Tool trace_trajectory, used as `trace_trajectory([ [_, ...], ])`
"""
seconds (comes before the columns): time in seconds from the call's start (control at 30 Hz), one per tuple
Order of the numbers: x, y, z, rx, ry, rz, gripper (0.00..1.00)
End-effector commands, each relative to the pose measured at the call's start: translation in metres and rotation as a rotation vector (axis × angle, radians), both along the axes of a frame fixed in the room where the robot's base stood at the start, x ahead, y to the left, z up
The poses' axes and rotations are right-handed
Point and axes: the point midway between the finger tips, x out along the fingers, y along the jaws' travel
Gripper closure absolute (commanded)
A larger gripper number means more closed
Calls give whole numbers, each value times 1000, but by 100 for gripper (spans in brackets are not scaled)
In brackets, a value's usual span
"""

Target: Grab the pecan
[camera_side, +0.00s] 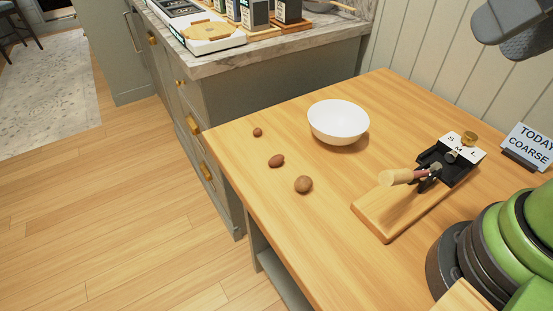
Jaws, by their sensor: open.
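Three nuts lie apart in a slanting row on the wooden table. The middle one, oval and reddish brown, looks like the pecan (276,161). A smaller round brown nut (257,132) lies behind it, and a larger, paler tan nut (303,184) lies in front. Nothing touches the pecan.
A white bowl (338,123) stands behind and right of the nuts. A wooden board (378,218) carries a black device with a wooden handle (396,177). A sign (531,145) stands at right. The table (250,180) is clear around the nuts; its left edge is close.

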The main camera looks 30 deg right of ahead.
Motion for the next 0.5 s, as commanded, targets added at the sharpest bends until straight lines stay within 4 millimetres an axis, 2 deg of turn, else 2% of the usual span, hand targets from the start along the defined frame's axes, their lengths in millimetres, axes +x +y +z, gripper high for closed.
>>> trace_trajectory([
  [0.17,37,5,7,-98,63,160,46],
  [0.27,70,12,6,-178,103,300,46],
  [0.37,103,21,-2,-254,144,445,46],
  [0.5,148,37,-27,-350,199,654,46],
])
